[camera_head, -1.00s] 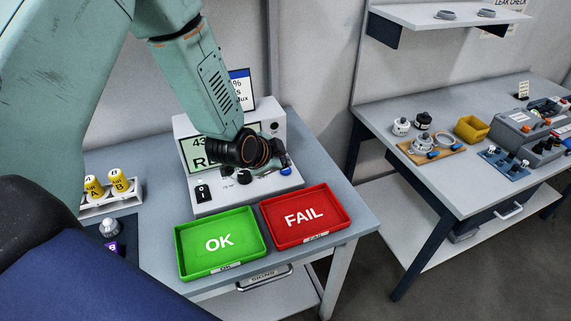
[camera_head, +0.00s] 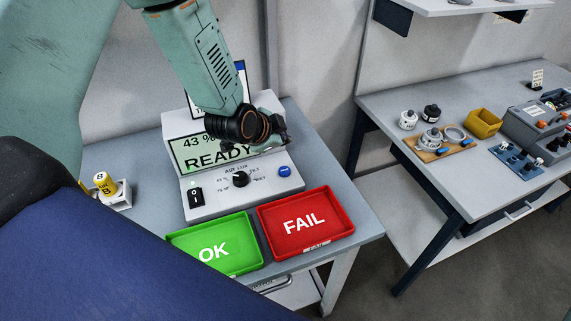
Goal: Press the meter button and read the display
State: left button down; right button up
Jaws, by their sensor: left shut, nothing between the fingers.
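The grey meter (camera_head: 217,211) stands on the left table. Its green display (camera_head: 184,160) reads "43 %" and "READY", with its right part hidden behind my left gripper. A blue button (camera_head: 284,171) sits at the right of the meter's sloped panel, with a black knob (camera_head: 240,179) and a black rocker switch (camera_head: 195,197) to its left. A small light glows above the switch. My left gripper (camera_head: 284,136) is shut and empty, in front of the display, above and apart from the blue button in the picture. My right gripper is not in view.
A green OK tray (camera_head: 243,265) and a red FAIL tray (camera_head: 337,228) lie in front of the meter. A rack (camera_head: 122,203) with a yellow vial is at the left. A second table (camera_head: 405,102) at the right holds several parts and a yellow bin (camera_head: 484,123).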

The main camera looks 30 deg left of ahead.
aim_at(283, 172)
pick_arm(q)
jog(key=f+b, duration=0.7)
jog(key=f, duration=0.1)
jog(key=shift+w+a+f+b, duration=0.15)
jog(key=shift+w+a+b, duration=0.1)
jog(key=shift+w+b, duration=0.1)
jog(key=shift+f, duration=0.4)
jog(key=shift+s, duration=0.1)
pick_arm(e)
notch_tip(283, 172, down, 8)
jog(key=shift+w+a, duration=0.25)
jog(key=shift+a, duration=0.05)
pick_arm(q)
jog(key=shift+d+r, duration=0.1)
jog(key=shift+r, duration=0.05)
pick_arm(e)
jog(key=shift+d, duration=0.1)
